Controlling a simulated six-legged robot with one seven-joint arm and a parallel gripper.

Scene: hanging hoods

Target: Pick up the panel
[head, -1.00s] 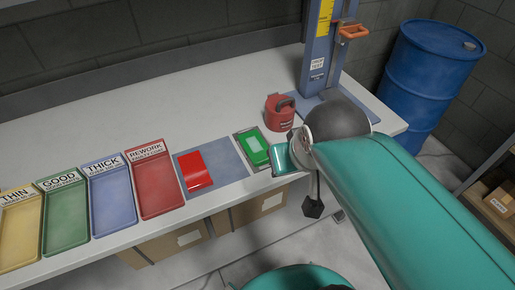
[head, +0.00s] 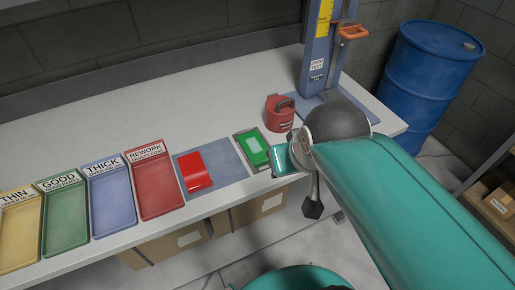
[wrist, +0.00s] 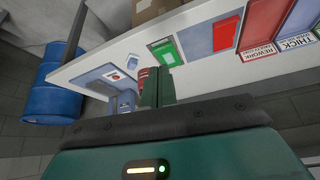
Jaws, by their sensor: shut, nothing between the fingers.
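A glossy red panel (head: 195,172) lies flat on the blue-grey mat (head: 232,158) near the bench's front edge. It also shows in the wrist view (wrist: 225,34). A green piece (head: 256,150) with a pale label sits in a dark-rimmed holder to its right, and also shows in the wrist view (wrist: 166,54). My gripper (wrist: 157,84) is shut and empty, its teal fingers together. In the head view the end of my arm is right of the green piece, apart from the red panel. The fingertips are hard to make out there.
Red (head: 157,192), blue (head: 111,205), green (head: 65,222) and yellow (head: 18,240) labelled trays line the front left. A red can (head: 279,113) and a blue upright stand (head: 322,50) are at the right. A blue drum (head: 430,85) stands beyond. The bench's back is clear.

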